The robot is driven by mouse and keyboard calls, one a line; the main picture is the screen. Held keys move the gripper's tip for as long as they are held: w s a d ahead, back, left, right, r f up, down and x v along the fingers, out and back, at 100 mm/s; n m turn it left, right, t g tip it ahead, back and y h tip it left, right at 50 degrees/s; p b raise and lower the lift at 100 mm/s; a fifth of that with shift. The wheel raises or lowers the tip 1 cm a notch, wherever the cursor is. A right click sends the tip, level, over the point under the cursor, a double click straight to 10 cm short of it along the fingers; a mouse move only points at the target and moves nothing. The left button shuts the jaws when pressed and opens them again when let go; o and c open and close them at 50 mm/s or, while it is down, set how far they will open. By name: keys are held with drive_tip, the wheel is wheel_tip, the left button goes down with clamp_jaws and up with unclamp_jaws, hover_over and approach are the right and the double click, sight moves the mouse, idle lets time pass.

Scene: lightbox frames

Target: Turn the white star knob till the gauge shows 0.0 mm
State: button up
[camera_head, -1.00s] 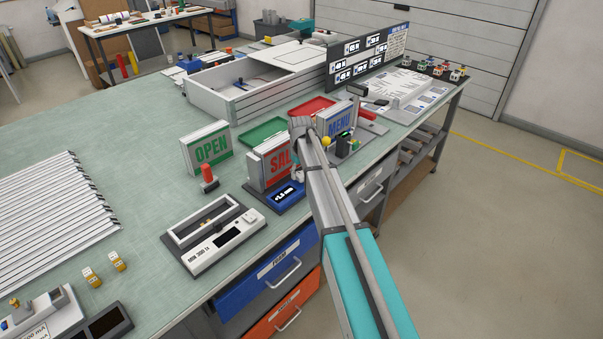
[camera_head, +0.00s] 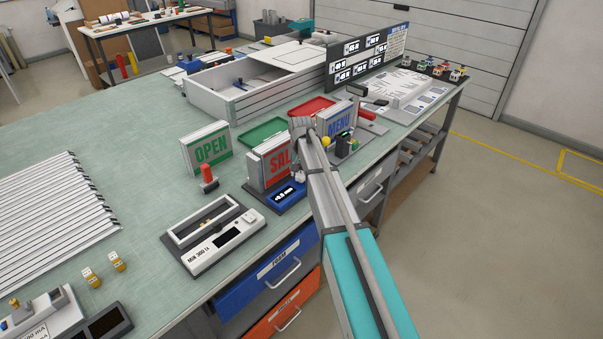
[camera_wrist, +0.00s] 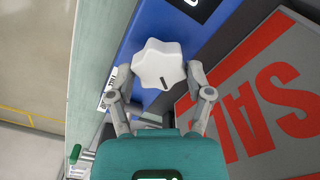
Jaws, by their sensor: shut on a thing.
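The white star knob (camera_wrist: 158,60) shows in the wrist view on the blue face of the gauge unit (camera_wrist: 150,27). A dark pointer mark on the knob points down and slightly right. My gripper (camera_wrist: 158,74) is shut on the knob, one finger on each side. In the head view the blue gauge unit (camera_head: 274,199) sits on the bench in front of the SALE sign, with a small black display (camera_head: 285,193). Its blurred reading looks like a plus value below one millimetre. My arm covers part of the unit's right side.
The SALE sign (camera_head: 270,163) stands close behind the gauge unit. The MENU sign (camera_head: 340,124) is beyond my arm, and the OPEN sign (camera_head: 207,148) is left of it. A grey light tester (camera_head: 212,234) lies to the left front.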

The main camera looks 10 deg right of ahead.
drive_tip(key=m, duration=0.5)
idle(0.4)
drive_tip(key=o, duration=1.1)
drive_tip(key=shift+o, duration=0.2)
drive_tip(key=shift+n, duration=0.3)
